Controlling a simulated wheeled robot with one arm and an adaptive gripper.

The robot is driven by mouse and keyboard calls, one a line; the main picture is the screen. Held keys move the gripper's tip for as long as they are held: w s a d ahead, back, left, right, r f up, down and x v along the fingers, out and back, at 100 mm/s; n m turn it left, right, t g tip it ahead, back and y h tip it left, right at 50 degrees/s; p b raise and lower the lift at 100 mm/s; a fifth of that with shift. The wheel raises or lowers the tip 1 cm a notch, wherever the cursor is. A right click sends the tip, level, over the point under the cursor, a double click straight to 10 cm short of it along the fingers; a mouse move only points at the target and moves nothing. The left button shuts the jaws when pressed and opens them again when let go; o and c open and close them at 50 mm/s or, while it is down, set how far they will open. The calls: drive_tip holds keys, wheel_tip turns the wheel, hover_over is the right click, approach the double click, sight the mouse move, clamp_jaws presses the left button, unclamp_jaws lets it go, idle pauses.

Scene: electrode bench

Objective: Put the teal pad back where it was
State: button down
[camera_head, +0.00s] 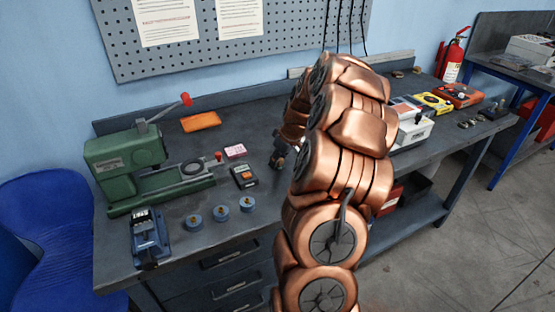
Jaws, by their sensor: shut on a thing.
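My gripper (278,160) is only partly in view, a small dark shape at the left of my copper-coloured arm. It is over the bench, to the right of a small black device with an orange part (244,176). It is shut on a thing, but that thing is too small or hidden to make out. I cannot pick out a teal pad anywhere. My arm covers the middle of the bench behind it.
A white box (413,128) and yellow box (434,103) stand right of my arm.

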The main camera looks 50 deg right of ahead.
drive_tip(key=c, duration=0.9)
unclamp_jaws()
drive_tip(key=shift+o, duration=0.2)
